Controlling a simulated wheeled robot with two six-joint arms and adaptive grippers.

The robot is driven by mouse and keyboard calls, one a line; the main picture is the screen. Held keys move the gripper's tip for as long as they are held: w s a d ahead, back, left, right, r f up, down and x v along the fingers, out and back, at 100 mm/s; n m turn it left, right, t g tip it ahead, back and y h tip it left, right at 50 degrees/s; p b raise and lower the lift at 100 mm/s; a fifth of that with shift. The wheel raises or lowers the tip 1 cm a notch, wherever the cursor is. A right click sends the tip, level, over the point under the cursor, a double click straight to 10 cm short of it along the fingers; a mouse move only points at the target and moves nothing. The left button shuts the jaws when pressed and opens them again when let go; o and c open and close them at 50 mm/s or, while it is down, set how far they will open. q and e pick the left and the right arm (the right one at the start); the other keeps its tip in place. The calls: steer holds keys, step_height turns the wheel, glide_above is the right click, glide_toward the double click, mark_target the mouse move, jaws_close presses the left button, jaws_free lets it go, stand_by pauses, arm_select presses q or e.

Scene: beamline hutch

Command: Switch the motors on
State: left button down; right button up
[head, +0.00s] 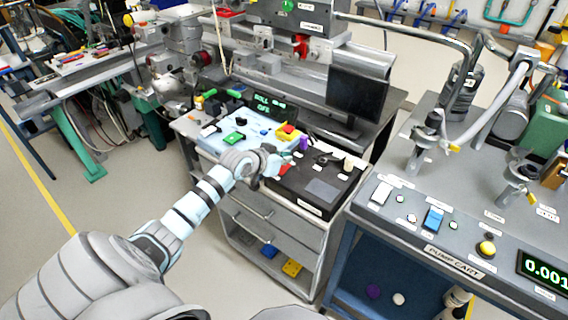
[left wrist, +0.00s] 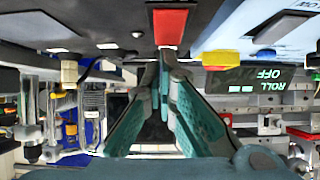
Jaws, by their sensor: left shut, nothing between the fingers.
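A black control box (head: 322,190) sits on top of the drawer cabinet. A red switch (head: 285,169) is on its near left part, and it also shows large at the top of the left wrist view (left wrist: 170,27). The labels are too small to read, so I cannot tell which control is for the motors. My left gripper (head: 277,163) is shut and empty, its fingertips at the red switch; in the left wrist view the closed fingertips (left wrist: 164,58) are just below it. I cannot tell whether they touch. My right gripper is out of view.
A display (head: 270,107) reads ROLL OFF behind the box. A pale blue panel (head: 215,145) with coloured buttons lies left of the box. A dark monitor (head: 357,97) stands behind it. A pump cart (head: 453,254) stands at the right. Floor is clear at the left.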

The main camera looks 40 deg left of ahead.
arm_select(q)
steer(key=shift+f, duration=0.35)
